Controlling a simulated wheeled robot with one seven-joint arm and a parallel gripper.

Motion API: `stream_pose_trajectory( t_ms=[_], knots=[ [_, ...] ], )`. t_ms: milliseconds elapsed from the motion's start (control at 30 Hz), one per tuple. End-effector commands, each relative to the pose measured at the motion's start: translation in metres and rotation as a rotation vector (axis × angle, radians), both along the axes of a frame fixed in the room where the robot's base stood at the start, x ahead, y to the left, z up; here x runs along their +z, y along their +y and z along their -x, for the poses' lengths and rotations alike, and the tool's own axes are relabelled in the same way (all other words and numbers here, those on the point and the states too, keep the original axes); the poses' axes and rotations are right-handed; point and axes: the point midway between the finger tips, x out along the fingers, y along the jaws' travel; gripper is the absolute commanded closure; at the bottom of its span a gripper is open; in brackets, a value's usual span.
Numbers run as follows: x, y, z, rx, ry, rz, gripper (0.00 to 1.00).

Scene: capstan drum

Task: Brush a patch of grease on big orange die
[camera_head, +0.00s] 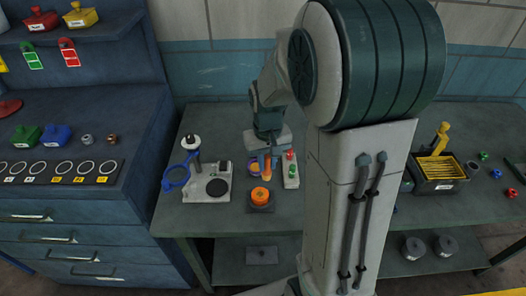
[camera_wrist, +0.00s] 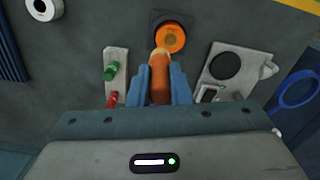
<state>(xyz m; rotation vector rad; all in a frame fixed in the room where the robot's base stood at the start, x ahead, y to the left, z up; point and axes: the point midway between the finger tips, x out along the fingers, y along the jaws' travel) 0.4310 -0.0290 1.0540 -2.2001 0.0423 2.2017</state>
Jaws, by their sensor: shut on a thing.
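The big orange die (camera_head: 260,194) is a round orange piece on a dark square base (camera_head: 262,209) on the workbench. In the wrist view the die (camera_wrist: 172,31) shows face-on, with a yellowish-brown centre; I cannot tell whether that is grease. My gripper (camera_head: 266,158) is just behind the die in the head view, pointing down. In the wrist view my gripper (camera_wrist: 162,84) is shut on a brush with an orange-brown handle (camera_wrist: 160,82). The brush's pale tip (camera_wrist: 161,53) overlaps the die's near edge; contact cannot be told.
A pale fixture with a black disc (camera_head: 207,191) and a blue ring (camera_head: 177,177) stand left. A tray of yellow sticks (camera_head: 436,186) is right.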

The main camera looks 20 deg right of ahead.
Motion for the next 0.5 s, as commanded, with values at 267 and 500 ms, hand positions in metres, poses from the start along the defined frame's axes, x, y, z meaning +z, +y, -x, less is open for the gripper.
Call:
stream_pose_trajectory(
  t_ms=[267, 500],
  knots=[
    [-0.023, 0.000, 0.000, -0.001, 0.001, 0.000, 1.00],
    [-0.045, 0.000, 0.000, 0.000, 0.000, 0.000, 1.00]
  ],
)
